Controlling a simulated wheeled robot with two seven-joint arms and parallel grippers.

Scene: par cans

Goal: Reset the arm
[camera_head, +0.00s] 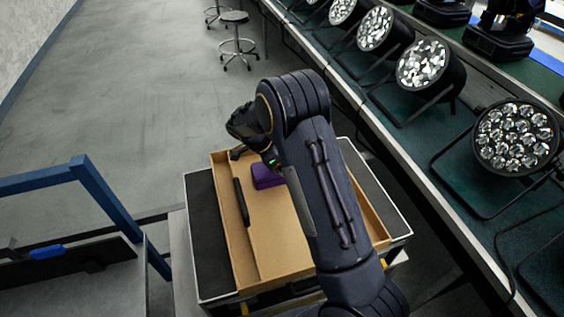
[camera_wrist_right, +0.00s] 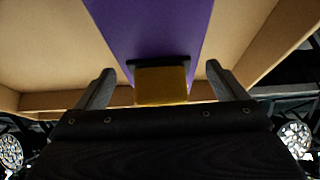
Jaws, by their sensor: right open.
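My right arm comes in from the bottom right of the head view and bends over a tan open tray (camera_head: 285,250). The right gripper is mostly hidden by the arm in the head view. In the right wrist view the right gripper (camera_wrist_right: 160,76) is open, with its two dark fingers apart. A purple object (camera_head: 265,177) lies in the tray, partly covered by my arm. A purple surface (camera_wrist_right: 155,30) also shows in the wrist view, beyond the fingers. A yellow block with a dark top edge (camera_wrist_right: 162,88) shows between the fingers. My left gripper is out of view.
The tray sits on a grey-topped cart (camera_head: 205,235). A dark bar (camera_head: 241,202) lies in it. Several par lights (camera_head: 428,64) stand along the green bench (camera_head: 395,135) at right. A blue-framed table (camera_head: 70,175) is at left. Stools (camera_head: 237,45) stand on open floor behind.

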